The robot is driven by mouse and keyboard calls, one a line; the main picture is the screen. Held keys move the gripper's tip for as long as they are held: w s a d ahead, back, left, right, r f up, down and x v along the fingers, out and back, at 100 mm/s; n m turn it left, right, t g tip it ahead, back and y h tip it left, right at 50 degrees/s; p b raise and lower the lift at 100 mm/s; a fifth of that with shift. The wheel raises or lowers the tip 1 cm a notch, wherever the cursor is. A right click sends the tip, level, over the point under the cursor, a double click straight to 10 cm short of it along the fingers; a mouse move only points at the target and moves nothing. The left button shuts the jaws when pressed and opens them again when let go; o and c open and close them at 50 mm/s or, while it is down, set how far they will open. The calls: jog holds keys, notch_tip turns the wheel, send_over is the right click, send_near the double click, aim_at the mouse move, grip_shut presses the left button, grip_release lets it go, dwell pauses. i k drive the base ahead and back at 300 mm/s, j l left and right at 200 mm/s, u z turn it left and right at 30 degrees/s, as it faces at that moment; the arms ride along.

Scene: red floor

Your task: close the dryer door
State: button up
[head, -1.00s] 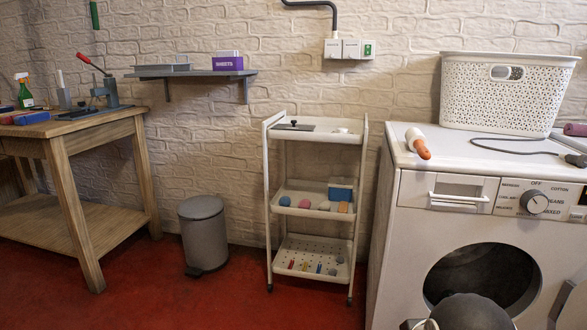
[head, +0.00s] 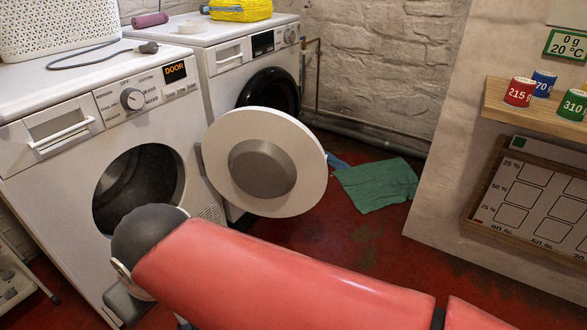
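The dryer (head: 50,175) is the white front-loader at left, with a dark round opening (head: 138,190). Its display (head: 175,72) reads "DOOR" in orange. The dryer door (head: 291,140), a white disc with a grey domed centre, stands wide open, swung out to the right of the opening. My red arm (head: 270,275) with its dark grey joint crosses the lower part of the view, in front of the dryer's lower right. The joint overlaps the lower edge of the opening. My gripper's fingers cannot be made out, and the arm hides what is behind it.
A second white washer (head: 225,70) with a dark door stands behind, partly covered by the open dryer door. A green cloth (head: 375,185) lies on the red floor. A panel with a shelf (head: 535,110) is at right.

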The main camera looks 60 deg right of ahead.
aim_at(266, 163)
jog(key=l+z, duration=0.7)
jog(key=z, duration=0.25)
jog(key=i+l+z, duration=0.15)
jog(key=l+z, duration=0.15)
jog(key=z, duration=0.15)
jog(key=i+l+z, duration=0.1)
jog(key=i+l, duration=0.15)
jog(key=l, duration=0.2)
jog(key=i+l+z, duration=0.1)
jog(key=i+l, duration=0.15)
jog(key=l, duration=0.2)
jog(key=i+l+z, duration=0.1)
jog(key=i+l, duration=0.2)
jog(key=l, duration=0.1)
